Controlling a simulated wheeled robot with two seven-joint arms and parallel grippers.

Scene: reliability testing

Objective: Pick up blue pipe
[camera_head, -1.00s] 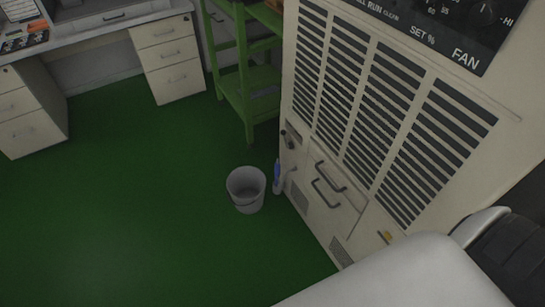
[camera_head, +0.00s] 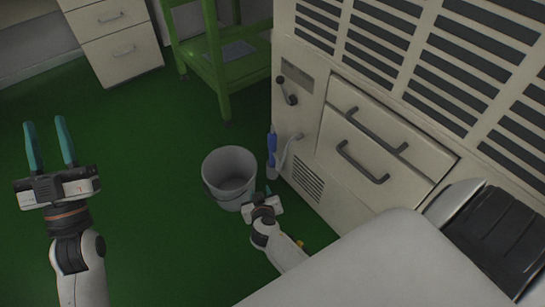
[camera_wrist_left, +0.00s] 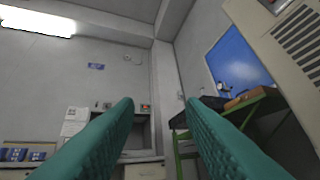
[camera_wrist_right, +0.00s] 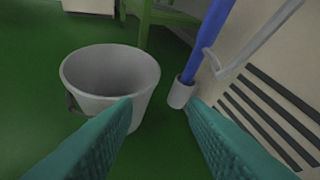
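The blue pipe (camera_head: 271,143) stands upright beside the beige machine, just right of the grey bucket. In the right wrist view the blue pipe (camera_wrist_right: 208,38) rises from a light grey cup-like end (camera_wrist_right: 181,93), beyond and between my fingers. My right gripper (camera_head: 268,192) is low, in front of the pipe and beside the bucket; its teal fingers (camera_wrist_right: 160,108) are apart in the right wrist view, with nothing between them. My left gripper (camera_head: 47,140) is raised at the left, pointing up, open and empty; its fingers (camera_wrist_left: 160,108) also show apart in the left wrist view.
The grey bucket (camera_head: 229,165) stands on the green floor (camera_head: 140,185), close left of the pipe. The beige machine (camera_head: 311,147) with drawer handles blocks the right side. A pale hose (camera_wrist_right: 262,42) runs beside the pipe. A green shelf (camera_head: 206,56) stands behind.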

